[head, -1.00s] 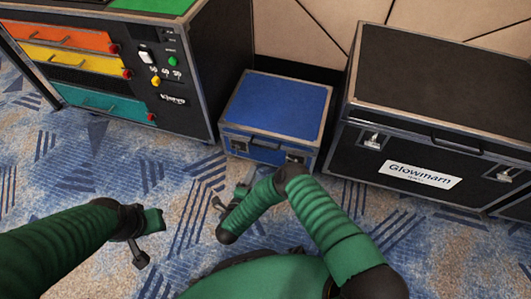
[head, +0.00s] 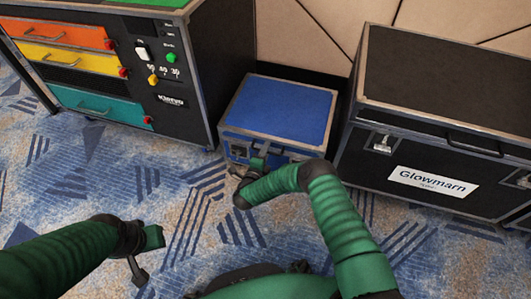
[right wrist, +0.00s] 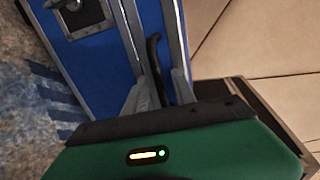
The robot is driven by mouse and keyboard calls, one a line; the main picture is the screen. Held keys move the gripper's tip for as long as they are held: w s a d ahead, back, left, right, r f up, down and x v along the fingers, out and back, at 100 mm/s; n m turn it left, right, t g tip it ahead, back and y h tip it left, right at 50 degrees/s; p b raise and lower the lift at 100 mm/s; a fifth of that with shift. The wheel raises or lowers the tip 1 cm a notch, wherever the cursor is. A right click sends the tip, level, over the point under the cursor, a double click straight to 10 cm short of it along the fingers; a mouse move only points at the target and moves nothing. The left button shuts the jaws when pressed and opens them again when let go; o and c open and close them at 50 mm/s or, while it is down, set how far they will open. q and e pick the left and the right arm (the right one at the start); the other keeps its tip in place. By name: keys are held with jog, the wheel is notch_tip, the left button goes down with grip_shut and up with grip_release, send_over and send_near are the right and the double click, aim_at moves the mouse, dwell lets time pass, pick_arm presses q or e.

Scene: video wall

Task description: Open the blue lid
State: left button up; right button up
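The blue lid (head: 283,108) lies closed on a small blue case (head: 275,150) with metal edges, on the carpet between two larger cases. My right gripper (head: 250,164) is at the left part of the case's front, and my arm hides some of that front. In the right wrist view its two grey fingers (right wrist: 158,92) are apart, close to the metal seam, with a dark curved handle (right wrist: 154,62) between them. I cannot tell whether they touch it. A latch (right wrist: 80,15) shows at top left there. My left gripper (head: 145,256) hangs above the carpet, away from the case.
A black cabinet (head: 195,75) with orange, yellow and teal drawers stands close on the left. A large black Glowmarn case (head: 440,90) stands on the right. A panelled wall (head: 300,35) is behind. Patterned carpet in front is open.

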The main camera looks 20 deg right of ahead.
jog(key=c, duration=0.7)
jog(key=shift+s+f, duration=0.15)
dwell(0.8)
